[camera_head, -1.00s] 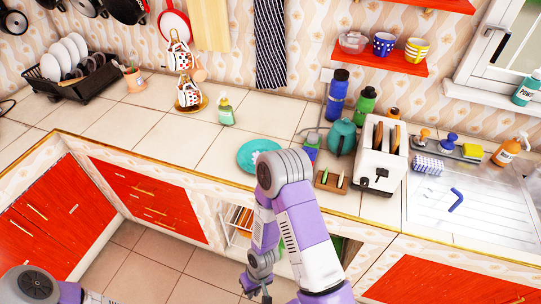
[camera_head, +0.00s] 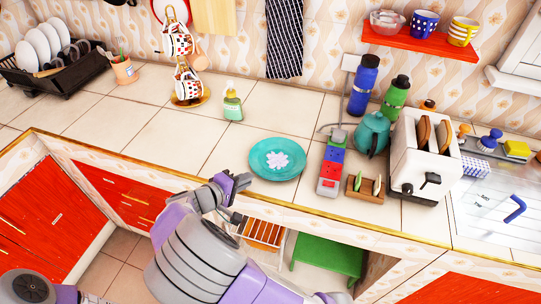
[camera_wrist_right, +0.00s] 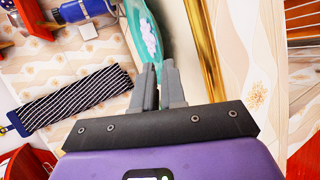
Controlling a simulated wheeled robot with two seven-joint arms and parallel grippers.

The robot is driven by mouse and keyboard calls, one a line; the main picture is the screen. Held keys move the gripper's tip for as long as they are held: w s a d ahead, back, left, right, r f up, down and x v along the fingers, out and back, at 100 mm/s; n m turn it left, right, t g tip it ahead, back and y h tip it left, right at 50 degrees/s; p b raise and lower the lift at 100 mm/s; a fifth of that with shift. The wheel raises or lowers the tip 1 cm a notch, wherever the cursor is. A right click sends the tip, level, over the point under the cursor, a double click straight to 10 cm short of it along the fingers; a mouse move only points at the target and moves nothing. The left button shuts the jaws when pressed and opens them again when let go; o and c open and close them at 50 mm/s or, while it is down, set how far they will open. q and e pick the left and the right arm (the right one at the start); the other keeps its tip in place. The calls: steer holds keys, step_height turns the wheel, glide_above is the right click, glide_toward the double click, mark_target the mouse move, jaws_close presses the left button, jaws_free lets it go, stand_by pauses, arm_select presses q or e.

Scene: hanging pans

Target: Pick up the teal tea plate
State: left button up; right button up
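The teal tea plate (camera_head: 277,159) lies flat on the tiled counter near its front edge, with a white flower shape in its middle. In the right wrist view the plate (camera_wrist_right: 145,35) appears as a narrow upright strip just beyond the fingertips. My right gripper (camera_head: 242,190) is at the plate's front-left rim, by the counter edge. Whether a fingertip touches the rim is unclear. My left gripper is not in view; only part of that arm shows at bottom left.
Right of the plate are a red-and-blue item (camera_head: 331,168), a small wooden holder (camera_head: 364,196), a teal kettle (camera_head: 373,133) and a toaster (camera_head: 421,165). A soap bottle (camera_head: 232,104) stands behind left. The counter left of the plate is clear.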

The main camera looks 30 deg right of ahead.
mark_target(262, 175)
steer(key=shift+s+d+f, duration=0.15)
steer(key=shift+s+d, duration=0.45)
steer(key=shift+d, duration=0.2)
steer(key=b+x, duration=0.2)
steer(key=x, duration=0.2)
steer(key=shift+w+d+f, duration=0.15)
steer(key=shift+w+f, duration=0.05)
steer(key=shift+w, duration=0.05)
steer(key=shift+w+d, duration=0.1)
steer(key=shift+d, duration=0.1)
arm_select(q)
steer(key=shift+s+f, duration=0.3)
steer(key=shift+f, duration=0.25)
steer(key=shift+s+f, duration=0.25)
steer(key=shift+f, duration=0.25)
arm_select(e)
jaws_close()
